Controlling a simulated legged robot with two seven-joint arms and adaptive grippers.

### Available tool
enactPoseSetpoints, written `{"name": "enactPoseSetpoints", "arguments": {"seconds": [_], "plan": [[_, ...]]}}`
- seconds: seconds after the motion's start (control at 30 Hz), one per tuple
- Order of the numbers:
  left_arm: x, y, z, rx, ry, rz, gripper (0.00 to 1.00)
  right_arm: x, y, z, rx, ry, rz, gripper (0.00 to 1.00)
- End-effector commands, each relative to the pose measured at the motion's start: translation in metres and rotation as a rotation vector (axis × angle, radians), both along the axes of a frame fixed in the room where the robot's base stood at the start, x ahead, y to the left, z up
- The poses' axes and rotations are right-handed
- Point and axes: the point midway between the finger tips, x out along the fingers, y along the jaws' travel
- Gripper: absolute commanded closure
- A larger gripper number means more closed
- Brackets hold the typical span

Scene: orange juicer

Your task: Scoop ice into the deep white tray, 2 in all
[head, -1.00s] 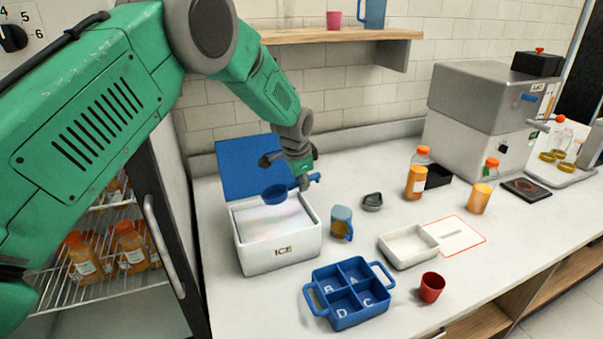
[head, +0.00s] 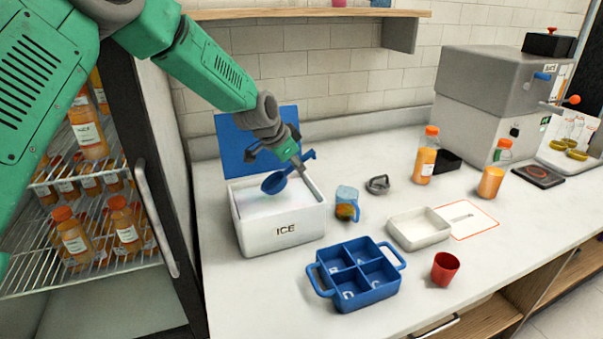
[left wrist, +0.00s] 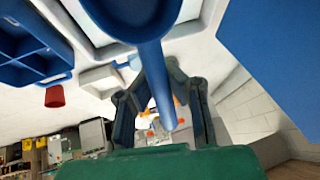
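My left gripper (head: 300,163) is shut on the handle of a blue scoop (head: 273,183), which is tilted with its bowl low over the opening of the white ice box. In the left wrist view the scoop handle (left wrist: 157,80) runs between the fingers (left wrist: 160,108). Whether the bowl holds ice cannot be told. The white ice box (head: 282,230), marked ICE, is open with its blue lid (head: 233,140) raised behind. The deep white tray (head: 419,229) stands to the right on the counter and looks empty. My right gripper is not in view.
A blue four-compartment tray (head: 356,274), a red cup (head: 445,268) and a blue-topped jug (head: 346,203) stand near the tray and box. Juice bottles (head: 426,156) and a grey machine (head: 490,95) are at the back right. A shelf (head: 310,14) overhangs the back.

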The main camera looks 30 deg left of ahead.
Motion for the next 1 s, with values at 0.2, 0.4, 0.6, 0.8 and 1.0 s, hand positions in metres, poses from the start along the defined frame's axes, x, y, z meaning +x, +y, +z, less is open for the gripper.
{"name": "enactPoseSetpoints", "arguments": {"seconds": [0.2,0.4,0.6,0.8,1.0], "plan": [[-0.001,0.001,-0.014,-0.031,-0.037,0.001,1.0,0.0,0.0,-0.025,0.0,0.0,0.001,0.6],[-0.001,-0.001,-0.033,-0.027,-0.037,0.0,1.0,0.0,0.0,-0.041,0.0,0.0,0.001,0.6],[-0.001,-0.001,-0.053,-0.028,-0.038,0.001,1.0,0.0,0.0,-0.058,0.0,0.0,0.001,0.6],[-0.001,0.001,-0.071,-0.027,-0.035,0.0,1.0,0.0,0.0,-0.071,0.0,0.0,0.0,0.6],[0.002,-0.002,-0.062,0.026,0.023,-0.002,1.0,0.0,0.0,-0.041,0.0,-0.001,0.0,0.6]]}}
